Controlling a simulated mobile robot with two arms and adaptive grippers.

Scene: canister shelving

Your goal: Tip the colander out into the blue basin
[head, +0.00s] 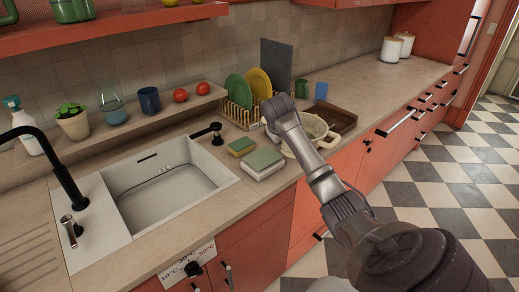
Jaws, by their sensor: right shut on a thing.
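The cream colander (314,129) is on the counter to the right of the sink, partly hidden behind my right gripper and wrist. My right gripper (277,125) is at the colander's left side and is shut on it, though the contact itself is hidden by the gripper. What the colander holds cannot be made out. No blue basin is visible; the sink bowl (160,203) is grey-white and looks empty. My left gripper is not in view.
A green-and-white sponge or cloth block (263,164) and a yellow-green sponge (241,147) lie left of the colander. Behind are a dish rack (238,113) with plates and a brown tray (334,118). A black faucet (52,160) stands left. The far counter is mostly clear.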

